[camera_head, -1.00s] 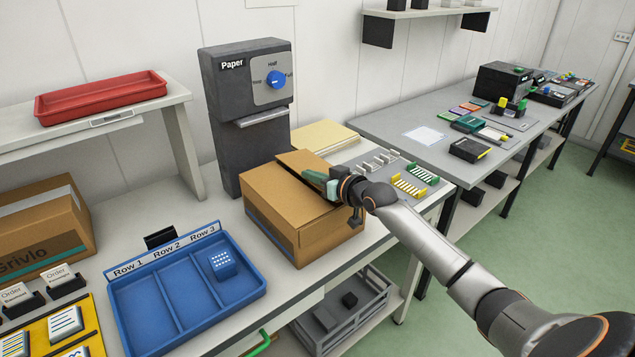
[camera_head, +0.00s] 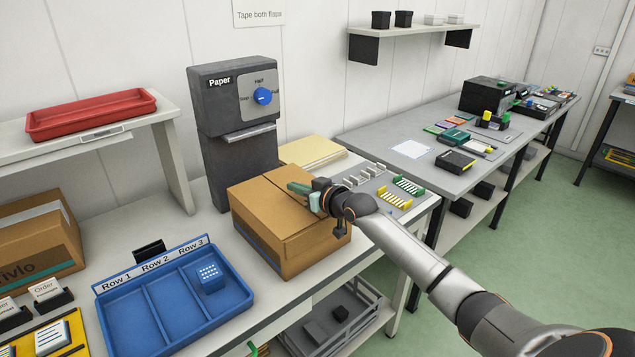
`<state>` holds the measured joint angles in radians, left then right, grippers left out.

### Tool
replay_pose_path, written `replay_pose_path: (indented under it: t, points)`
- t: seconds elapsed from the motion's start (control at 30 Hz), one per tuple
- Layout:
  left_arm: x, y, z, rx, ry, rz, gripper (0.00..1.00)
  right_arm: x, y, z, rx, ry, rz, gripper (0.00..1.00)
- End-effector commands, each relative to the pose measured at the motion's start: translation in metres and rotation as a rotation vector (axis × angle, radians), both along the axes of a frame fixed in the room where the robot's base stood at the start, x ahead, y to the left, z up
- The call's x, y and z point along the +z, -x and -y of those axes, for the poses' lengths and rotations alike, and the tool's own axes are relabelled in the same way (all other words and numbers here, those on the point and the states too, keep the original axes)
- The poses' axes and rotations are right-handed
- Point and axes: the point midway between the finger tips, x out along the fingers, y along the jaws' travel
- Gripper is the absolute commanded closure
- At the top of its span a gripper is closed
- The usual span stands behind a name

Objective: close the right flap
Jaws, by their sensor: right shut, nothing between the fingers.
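The brown cardboard box (camera_head: 262,240) stands on the grey-white bench beside the paper dispenser. Its top looks closed or nearly so. The right flap (camera_head: 283,178) lies about flat, with a seam running between it and the left flap (camera_head: 262,205). My right gripper (camera_head: 299,190) is shut and empty. It reaches in from the right over the right flap, its green-tipped fingers at or just above the cardboard. The gripper and wrist hide the flap's right part, and I cannot tell whether they touch it. My left gripper is out of view.
The paper dispenser (camera_head: 235,125) stands behind the box, with paper (camera_head: 312,153) beside it. A blue row tray (camera_head: 150,320) lies in front left. Green and yellow racks (camera_head: 395,200) sit to the right of my wrist. A wall sign reads "Tape both flaps" (camera_head: 259,13).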

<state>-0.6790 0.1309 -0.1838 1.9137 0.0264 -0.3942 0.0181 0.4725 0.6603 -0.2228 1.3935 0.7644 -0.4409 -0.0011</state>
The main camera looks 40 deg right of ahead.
Motion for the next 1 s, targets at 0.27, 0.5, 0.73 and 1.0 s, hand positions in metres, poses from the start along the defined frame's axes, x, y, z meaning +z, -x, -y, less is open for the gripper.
replay_pose_path:
  t: [0.27, 0.5, 0.73, 1.0]
  points:
    - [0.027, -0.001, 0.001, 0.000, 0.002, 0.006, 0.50, 0.026, 0.016, -0.002, 0.001, 0.002, -0.003, 1.00]
    - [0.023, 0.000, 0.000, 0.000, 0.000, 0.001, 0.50, 0.036, 0.055, 0.002, 0.000, 0.003, -0.003, 1.00]
    - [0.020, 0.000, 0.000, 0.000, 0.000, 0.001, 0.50, 0.044, 0.083, 0.004, -0.001, 0.001, -0.002, 1.00]
    - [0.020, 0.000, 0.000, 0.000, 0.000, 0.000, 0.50, 0.048, 0.094, 0.004, -0.001, 0.001, 0.000, 1.00]
